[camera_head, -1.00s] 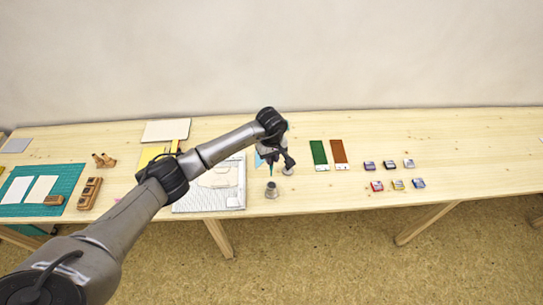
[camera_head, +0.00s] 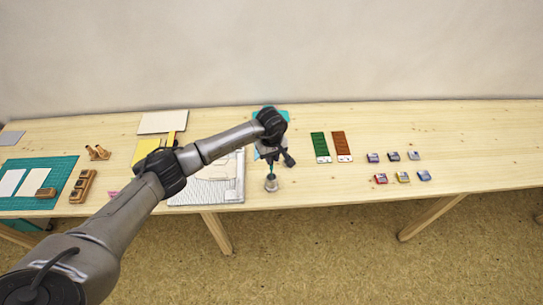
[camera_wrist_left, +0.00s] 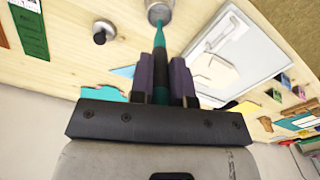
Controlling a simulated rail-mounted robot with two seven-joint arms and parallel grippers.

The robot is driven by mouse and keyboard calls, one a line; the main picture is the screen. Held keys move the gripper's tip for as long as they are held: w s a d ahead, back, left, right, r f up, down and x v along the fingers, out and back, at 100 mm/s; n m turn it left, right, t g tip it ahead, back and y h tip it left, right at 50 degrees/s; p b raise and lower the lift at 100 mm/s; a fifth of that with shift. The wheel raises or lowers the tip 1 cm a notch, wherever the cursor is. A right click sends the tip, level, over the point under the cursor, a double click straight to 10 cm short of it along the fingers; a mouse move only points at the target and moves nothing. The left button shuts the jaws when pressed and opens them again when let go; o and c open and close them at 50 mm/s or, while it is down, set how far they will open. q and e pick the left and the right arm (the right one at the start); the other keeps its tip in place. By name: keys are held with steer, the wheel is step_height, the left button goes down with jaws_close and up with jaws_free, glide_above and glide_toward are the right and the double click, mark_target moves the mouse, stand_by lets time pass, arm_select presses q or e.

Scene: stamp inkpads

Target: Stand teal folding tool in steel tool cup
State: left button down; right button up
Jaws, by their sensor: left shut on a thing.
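The teal folding tool (camera_wrist_left: 160,38), slim with a dark middle section, is held between the dark fingers of my left gripper (camera_wrist_left: 160,72), which is shut on it. In the head view my left gripper (camera_head: 271,163) points down just above and behind the steel tool cup (camera_head: 271,184). The cup stands upright near the table's front edge. In the left wrist view the cup (camera_wrist_left: 152,14) is at the top edge, and the tool's teal end overlaps its mouth. I cannot tell how deep the tool's end sits. My right gripper is out of view.
A dark knob-like object (camera_wrist_left: 103,32) stands beside the cup. A pale gridded board (camera_head: 207,197) lies to the left. Green (camera_head: 321,147) and brown (camera_head: 342,146) strips lie to the right, with several small inkpads beyond. The table's far right is clear.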

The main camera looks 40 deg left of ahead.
mark_target(272, 168)
arm_select(q)
steer(key=shift+f+b, duration=1.5)
steer(key=shift+f, duration=0.55)
steer(key=shift+f+b, duration=0.5)
steer(key=shift+f, duration=0.15)
steer(key=c, duration=1)
jaws_free()
steer(key=shift+r, duration=0.1)
step_height(272, 168, up, 12)
steer(key=shift+p, duration=0.35)
steer(key=shift+r, duration=0.8)
